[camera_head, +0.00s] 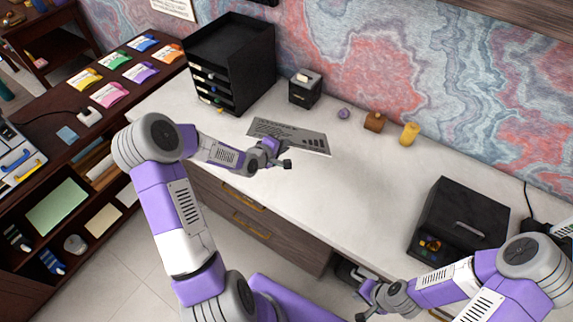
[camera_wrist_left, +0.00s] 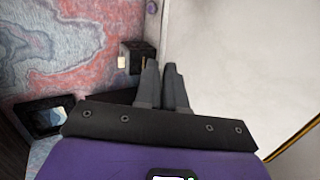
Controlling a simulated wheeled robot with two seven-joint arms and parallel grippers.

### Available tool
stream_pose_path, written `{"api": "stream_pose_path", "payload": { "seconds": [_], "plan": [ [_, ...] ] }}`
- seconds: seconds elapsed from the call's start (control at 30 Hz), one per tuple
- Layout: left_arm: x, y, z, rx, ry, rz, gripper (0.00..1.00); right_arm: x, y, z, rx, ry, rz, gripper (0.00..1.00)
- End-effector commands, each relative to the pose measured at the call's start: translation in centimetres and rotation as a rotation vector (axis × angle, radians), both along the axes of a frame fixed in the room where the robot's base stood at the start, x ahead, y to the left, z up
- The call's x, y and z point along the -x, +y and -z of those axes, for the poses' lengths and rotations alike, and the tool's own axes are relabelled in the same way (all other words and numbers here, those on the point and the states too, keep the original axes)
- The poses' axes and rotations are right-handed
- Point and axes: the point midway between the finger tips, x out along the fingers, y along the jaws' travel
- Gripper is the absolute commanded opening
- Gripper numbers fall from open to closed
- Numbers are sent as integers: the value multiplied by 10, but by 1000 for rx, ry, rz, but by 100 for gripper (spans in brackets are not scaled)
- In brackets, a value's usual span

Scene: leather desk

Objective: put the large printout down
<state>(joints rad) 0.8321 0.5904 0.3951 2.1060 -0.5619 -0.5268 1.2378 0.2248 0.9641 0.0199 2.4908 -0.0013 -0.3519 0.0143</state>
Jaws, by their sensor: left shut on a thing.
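The large printout (camera_head: 312,142) is a grey sheet with dark text and bars, in the head view over the back left part of the white desk. My left gripper (camera_head: 280,158) is at the sheet's near edge and is shut on it. I cannot tell whether the sheet touches the desk. In the left wrist view the two fingers (camera_wrist_left: 163,72) are close together, and the sheet cannot be made out there. My right gripper (camera_head: 364,302) is low at the desk's front edge, away from the sheet; its jaws are too small to read.
On the white desk (camera_head: 350,190) stand a black drawer tray stack (camera_head: 232,52), a small black box (camera_head: 305,90), a yellow cup (camera_head: 410,133), a brown item (camera_head: 374,121) and a black box with a handle (camera_head: 465,215). The desk's middle is clear.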

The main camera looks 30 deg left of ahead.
Motion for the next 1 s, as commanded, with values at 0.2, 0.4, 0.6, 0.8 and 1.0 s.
{"api": "stream_pose_path", "payload": {
  "seconds": [0.2, 0.4, 0.6, 0.8, 1.0],
  "plan": [
    [0, 0, 17, 0, 0, 1, 0, 0, 0, 15, 0, 0, 0, 0],
    [0, -1, 44, 1, -1, 1, 0, 0, 0, 37, 0, 0, 0, 0],
    [0, -1, 74, 1, -1, 1, 0, 0, 0, 62, 0, 0, 0, 0],
    [0, -1, 96, 1, -2, 0, 0, 0, 0, 77, 0, 0, 0, 0],
    [-1, 0, 99, 0, -2, 0, 0, 0, 0, 80, 0, 0, 0, 0]
  ]
}}
